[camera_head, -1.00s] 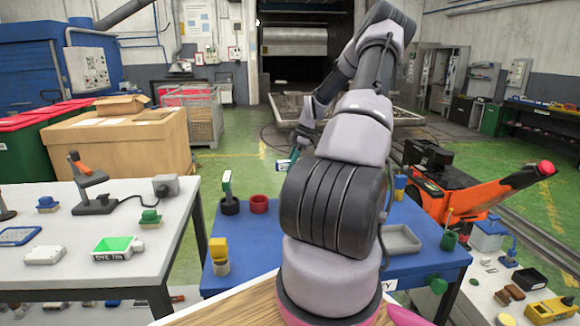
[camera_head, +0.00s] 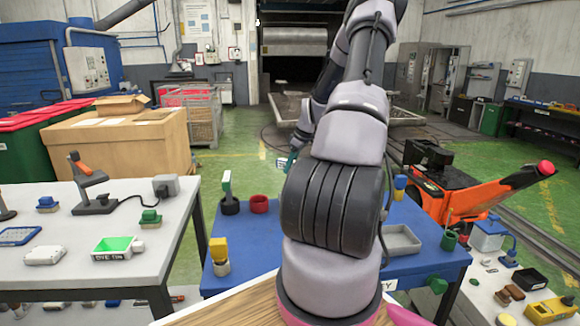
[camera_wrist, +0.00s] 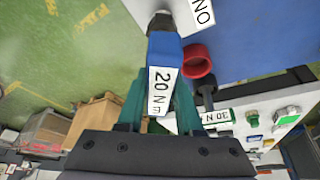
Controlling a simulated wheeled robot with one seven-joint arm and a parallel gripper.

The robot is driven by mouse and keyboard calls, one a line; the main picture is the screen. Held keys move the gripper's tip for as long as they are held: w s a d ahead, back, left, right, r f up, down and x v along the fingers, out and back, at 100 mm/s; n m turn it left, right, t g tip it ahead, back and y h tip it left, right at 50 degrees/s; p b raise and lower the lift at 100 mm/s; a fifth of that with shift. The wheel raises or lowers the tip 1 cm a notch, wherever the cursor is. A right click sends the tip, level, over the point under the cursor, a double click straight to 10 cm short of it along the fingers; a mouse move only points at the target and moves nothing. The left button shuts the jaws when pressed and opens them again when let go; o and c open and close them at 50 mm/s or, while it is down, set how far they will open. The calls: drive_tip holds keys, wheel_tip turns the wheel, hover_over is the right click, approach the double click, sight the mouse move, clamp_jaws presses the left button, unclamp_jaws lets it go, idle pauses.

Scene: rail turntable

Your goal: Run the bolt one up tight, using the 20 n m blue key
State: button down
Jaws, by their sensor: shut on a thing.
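The blue key (camera_wrist: 165,55), with a white 20 N label, is held upright between the green fingers of my gripper (camera_wrist: 160,108) in the wrist view. Its grey end is at the top of that picture. In the head view my gripper (camera_head: 290,158) is partly hidden behind my arm, above the far edge of the blue table, and the key's white label (camera_head: 282,163) shows there. The red holder (camera_wrist: 197,60) is beside the key in the wrist view and looks empty. I cannot make out bolt one in either view.
On the blue table (camera_head: 300,210) stand a red holder (camera_head: 259,203), a green-handled key (camera_head: 227,184) in a black holder, a yellow-topped piece (camera_head: 219,250) and a grey tray (camera_head: 400,241). An orange pallet truck (camera_head: 490,190) stands behind right.

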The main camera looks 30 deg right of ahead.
drive_tip(key=shift+m+t+h, duration=0.3)
drive_tip(key=shift+m+h, duration=0.2)
drive_tip(key=shift+m, duration=0.9)
drive_tip(key=m+h, duration=0.1)
drive_tip(key=m, duration=0.2)
drive_tip(key=shift+a, duration=0.15)
drive_tip(key=shift+d+m+h, duration=0.2)
drive_tip(key=shift+m+h, duration=0.3)
drive_tip(key=shift+m, duration=0.6)
drive_tip(key=shift+m, duration=0.7)
drive_tip(key=shift+h, duration=0.3)
